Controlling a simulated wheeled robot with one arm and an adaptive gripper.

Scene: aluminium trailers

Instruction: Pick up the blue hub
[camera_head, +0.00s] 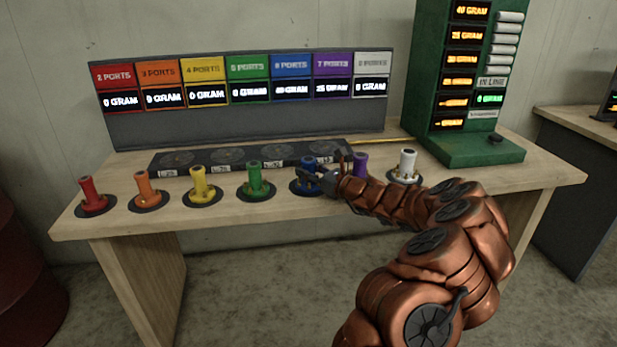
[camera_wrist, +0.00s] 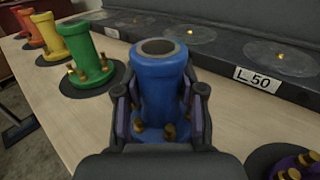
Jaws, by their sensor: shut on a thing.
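The blue hub (camera_head: 308,168) stands upright on its dark round pad on the table, in the row of coloured hubs. In the wrist view the blue hub (camera_wrist: 160,80) is upright between the two fingers of my gripper (camera_wrist: 158,108). The fingers are shut on its lower body, one on each side. In the head view my gripper (camera_head: 318,180) reaches in from the right, at the blue hub, and hides part of its base. I cannot tell whether the hub's base touches the pad.
Red (camera_head: 92,195), orange (camera_head: 146,190), yellow (camera_head: 199,184) and green (camera_head: 254,178) hubs stand to the left. A purple hub (camera_head: 361,165) and a white hub (camera_head: 407,165) stand to the right. A dark raised strip (camera_head: 180,167) lies behind. A green display stand (camera_head: 463,155) is at the right.

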